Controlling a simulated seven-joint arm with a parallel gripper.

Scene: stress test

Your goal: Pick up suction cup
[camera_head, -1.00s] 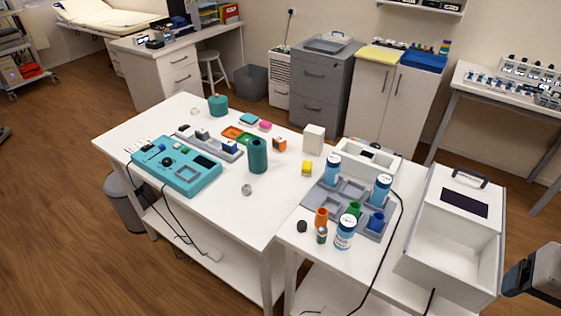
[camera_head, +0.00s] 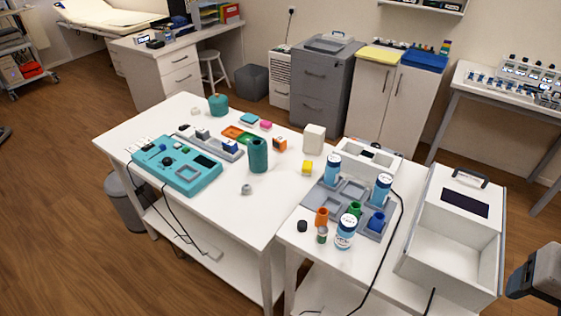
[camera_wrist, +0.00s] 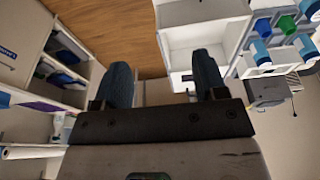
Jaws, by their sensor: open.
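A small pale grey piece (camera_head: 246,189), which may be the suction cup, sits on the front part of the white table in the head view. It is too small to identify surely. A small black round piece (camera_head: 302,226) lies farther right, beside the grey tray. In the wrist view my gripper (camera_wrist: 163,78) shows two dark blue fingers spread apart with nothing between them. It is away from the grey piece, which I cannot make out in the wrist view. Part of my arm shows at the right edge of the head view.
A teal cylinder (camera_head: 258,155) stands behind the grey piece, and a teal device (camera_head: 203,182) lies to its left. A grey tray (camera_head: 323,196) with bottles and a white open box (camera_head: 452,237) stand to the right. The tabletop around the grey piece is clear.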

